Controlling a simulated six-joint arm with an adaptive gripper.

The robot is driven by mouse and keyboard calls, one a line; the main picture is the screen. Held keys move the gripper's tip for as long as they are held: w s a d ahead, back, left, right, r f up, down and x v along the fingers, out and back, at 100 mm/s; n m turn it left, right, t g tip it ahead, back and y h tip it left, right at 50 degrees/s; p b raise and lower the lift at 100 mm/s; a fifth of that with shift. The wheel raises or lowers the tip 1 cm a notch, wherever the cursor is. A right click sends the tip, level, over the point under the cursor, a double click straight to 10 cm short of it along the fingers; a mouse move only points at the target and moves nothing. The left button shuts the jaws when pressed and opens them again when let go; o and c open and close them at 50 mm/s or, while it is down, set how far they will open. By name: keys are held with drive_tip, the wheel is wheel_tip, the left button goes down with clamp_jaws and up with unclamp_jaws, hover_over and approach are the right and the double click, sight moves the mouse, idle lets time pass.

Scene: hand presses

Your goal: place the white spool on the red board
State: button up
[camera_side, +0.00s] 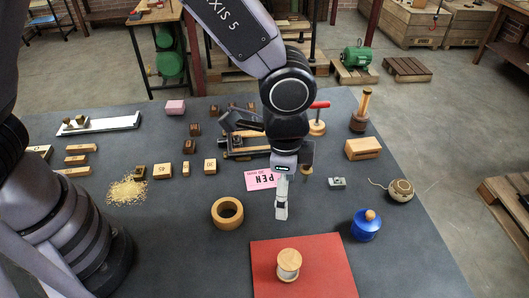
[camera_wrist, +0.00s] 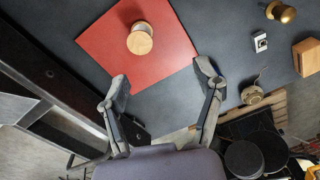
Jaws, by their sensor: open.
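The white spool (camera_side: 289,262), with pale wooden ends and a white middle, stands upright on the red board (camera_side: 328,252) near the front of the table. In the wrist view, the spool (camera_wrist: 140,40) shows its round wooden top, with the red board (camera_wrist: 104,46) around it. My gripper (camera_side: 281,214) is above the table behind the spool in the side view, apart from it. In the wrist view, my gripper (camera_wrist: 162,78) has its two fingers spread wide with nothing between them.
A wooden ring (camera_side: 227,228) lies left of the board. A pink card (camera_side: 262,179), a small metal block (camera_side: 337,184) and a twine ball (camera_side: 400,191) lie farther back. The dark table is clear between the ring and the board.

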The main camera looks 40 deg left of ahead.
drive_tip(key=a+r+n+t, duration=0.3)
drive_tip(key=a+r+n, duration=0.4)
drive_tip(key=a+r, duration=1.2)
drive_tip(key=s+a+r+n+t, duration=0.2)
drive_tip(key=s+a+n, duration=0.3)
drive_tip(key=s+a, duration=0.7)
drive_tip(key=shift+s+a+n, duration=0.25)
drive_tip(key=shift+s+n, duration=0.05)
drive_tip(key=shift+n, duration=0.1)
